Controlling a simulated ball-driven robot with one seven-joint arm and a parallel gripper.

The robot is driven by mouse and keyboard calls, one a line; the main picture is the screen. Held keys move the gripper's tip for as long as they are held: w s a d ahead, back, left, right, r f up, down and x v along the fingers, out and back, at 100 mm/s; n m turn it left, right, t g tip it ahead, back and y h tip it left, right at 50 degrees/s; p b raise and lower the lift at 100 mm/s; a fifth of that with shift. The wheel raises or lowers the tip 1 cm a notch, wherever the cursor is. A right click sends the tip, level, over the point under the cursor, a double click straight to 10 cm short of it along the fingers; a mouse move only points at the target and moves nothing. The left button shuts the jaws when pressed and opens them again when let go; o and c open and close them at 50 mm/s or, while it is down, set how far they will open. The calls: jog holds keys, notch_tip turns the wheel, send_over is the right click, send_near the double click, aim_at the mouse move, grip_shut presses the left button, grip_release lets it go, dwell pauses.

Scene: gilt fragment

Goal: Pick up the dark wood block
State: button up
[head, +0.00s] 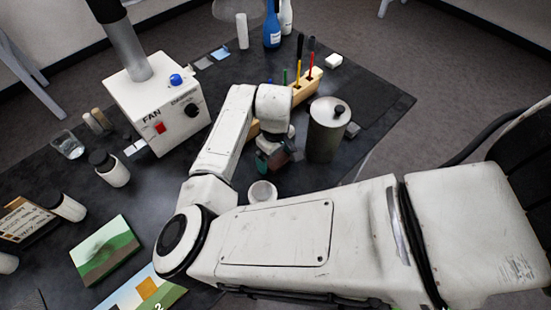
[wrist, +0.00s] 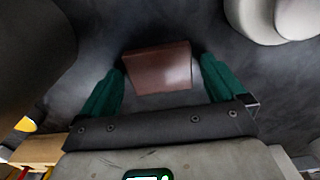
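The dark wood block (wrist: 158,70) is a reddish-brown block on the dark tabletop, in the upper middle of the wrist view. My gripper (wrist: 160,78) has green fingers spread apart, one on each side of the block. A narrow gap shows at the right finger; I cannot tell whether the left finger touches the block. In the head view my gripper (head: 278,160) points down at the table behind the small white dish, and my arm and wrist hide most of the block there.
A metal canister (head: 326,130) stands close to the right of my gripper, and a small white dish (head: 262,191) stands in front. A wooden tool rack (head: 307,88) is behind. The white fan box (head: 160,108) stands left. Bare table lies at the far right.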

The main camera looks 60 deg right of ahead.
jog(key=c, duration=0.9)
jog(key=shift+r, duration=0.15)
jog(key=shift+c, duration=0.2)
